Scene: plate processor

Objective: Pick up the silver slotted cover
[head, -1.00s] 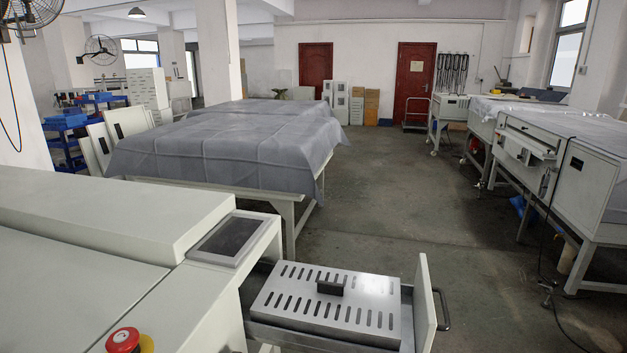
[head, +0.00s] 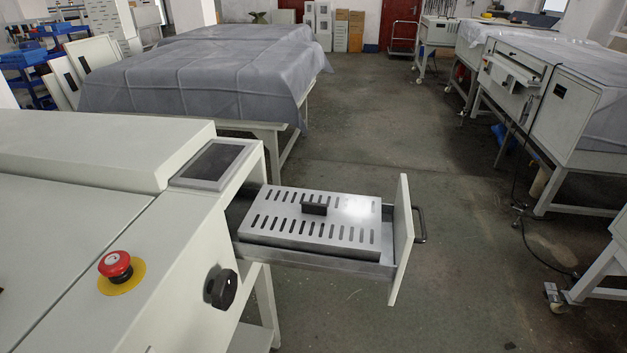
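The silver slotted cover (head: 345,228) lies flat in the open drawer (head: 310,258) of the white machine, in the lower middle of the head view. It is a shiny metal plate with two rows of dark slots. A small black handle (head: 315,208) stands at its middle. The drawer's white front panel (head: 401,240) rises at the right end, with a dark pull handle (head: 420,225) on its outer side. My gripper is not in view.
The white machine (head: 90,215) fills the lower left, with a red emergency button (head: 115,265), a black knob (head: 220,288) and a dark screen (head: 212,163). A grey-draped table (head: 190,85) stands behind. More machines (head: 560,95) stand at right. Open floor (head: 480,250) lies right of the drawer.

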